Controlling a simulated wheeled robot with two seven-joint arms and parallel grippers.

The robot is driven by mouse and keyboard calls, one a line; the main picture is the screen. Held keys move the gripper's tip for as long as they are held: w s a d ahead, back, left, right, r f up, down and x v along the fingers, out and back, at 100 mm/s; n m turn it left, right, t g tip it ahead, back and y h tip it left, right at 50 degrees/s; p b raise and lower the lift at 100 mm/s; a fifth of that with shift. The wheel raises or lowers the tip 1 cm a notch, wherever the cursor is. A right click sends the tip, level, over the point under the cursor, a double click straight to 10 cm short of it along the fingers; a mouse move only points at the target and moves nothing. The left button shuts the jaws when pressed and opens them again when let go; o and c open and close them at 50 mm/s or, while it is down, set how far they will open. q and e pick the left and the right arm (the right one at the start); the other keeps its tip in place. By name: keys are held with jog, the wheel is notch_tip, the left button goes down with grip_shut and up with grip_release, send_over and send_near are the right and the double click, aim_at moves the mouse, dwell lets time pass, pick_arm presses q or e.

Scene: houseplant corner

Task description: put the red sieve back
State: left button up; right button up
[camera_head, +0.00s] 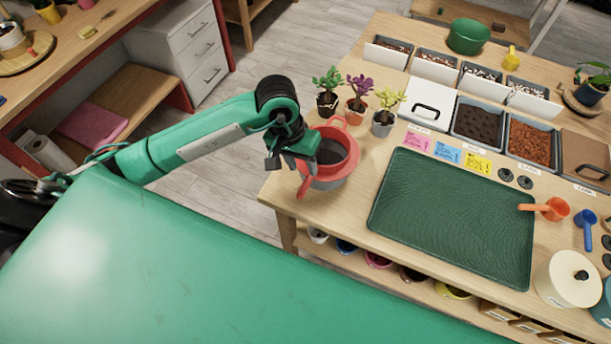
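The red sieve (347,164) sits at the left end of the wooden table, on top of a grey container (331,183). Its inside looks dark, and a red handle points toward the near left. A red loop shows at its far rim. My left gripper (288,160) is at the sieve's left side, pointing down, close to the rim. From this angle I cannot tell whether its fingers touch or grip the sieve. My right gripper is out of view.
Three small potted plants (384,120) stand just behind the sieve. A green tray (455,215) lies to its right, mostly bare. Bins (478,122) of soil and other material line the back. An orange scoop (555,209) lies at right. Colored pots sit on the shelf below.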

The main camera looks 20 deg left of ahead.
pick_arm(q)
jog(key=b+v, duration=0.1)
jog(key=v, duration=0.5)
jog(key=shift+b, duration=0.35)
jog(key=shift+r, duration=0.1)
